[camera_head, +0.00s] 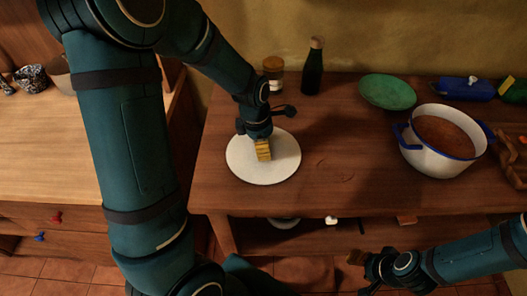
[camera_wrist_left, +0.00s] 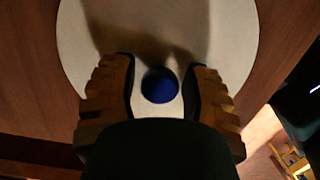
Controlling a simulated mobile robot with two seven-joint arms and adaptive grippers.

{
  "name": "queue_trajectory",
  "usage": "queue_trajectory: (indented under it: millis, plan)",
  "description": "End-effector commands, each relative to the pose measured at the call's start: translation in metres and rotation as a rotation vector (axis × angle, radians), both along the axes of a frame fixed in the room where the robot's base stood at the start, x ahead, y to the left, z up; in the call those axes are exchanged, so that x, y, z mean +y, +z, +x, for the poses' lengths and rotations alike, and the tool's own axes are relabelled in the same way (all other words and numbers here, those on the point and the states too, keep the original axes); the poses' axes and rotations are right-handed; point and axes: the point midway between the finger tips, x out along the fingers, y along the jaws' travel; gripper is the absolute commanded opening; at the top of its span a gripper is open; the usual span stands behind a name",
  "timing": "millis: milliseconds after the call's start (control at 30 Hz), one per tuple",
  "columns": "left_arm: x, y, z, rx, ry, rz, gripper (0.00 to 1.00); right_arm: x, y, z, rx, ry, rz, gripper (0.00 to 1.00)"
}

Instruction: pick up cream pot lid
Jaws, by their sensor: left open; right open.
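The cream pot lid (camera_head: 242,168) is a flat round disc lying on the wooden counter. My left gripper (camera_head: 263,150) is above the lid's middle, pointing down, and hides the knob in the head view. In the left wrist view the lid (camera_wrist_left: 225,40) fills the upper middle, and its blue round knob (camera_wrist_left: 160,85) sits between the two open fingers of my left gripper (camera_wrist_left: 160,95). I cannot tell whether the fingers touch the knob. My right gripper (camera_head: 362,262) is open and empty, low in front of the counter, away from the lid.
A white pot with blue handles (camera_head: 436,160) stands on the counter at the right. A green bowl (camera_head: 388,92), a dark bottle (camera_head: 313,72), a jar (camera_head: 273,75) and a blue container (camera_head: 466,88) stand along the back. The counter right of the lid is clear.

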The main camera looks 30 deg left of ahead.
Motion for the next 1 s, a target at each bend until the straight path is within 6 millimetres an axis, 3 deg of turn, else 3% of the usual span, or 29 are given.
queue_trajectory:
  millis: [33,100,800,1000]
  plan:
    - [0.0,0.0,0.0,0.0,0.0,0.0,0.25,0.0,0.0,0.0,0.0,0.0,0.0,0.47]
    - [0.0,0.0,0.0,0.0,0.0,0.0,0.0,0.0,0.0,0.0,0.0,0.0,0.0,0.47]
    - [0.0,0.001,0.0,-0.001,0.0,0.0,0.0,0.0,0.0,0.0,0.0,0.0,0.0,0.47]
    - [0.0,0.025,0.001,-0.005,0.0,0.001,0.0,0.0,0.009,-0.001,0.003,0.0,0.0,0.47]
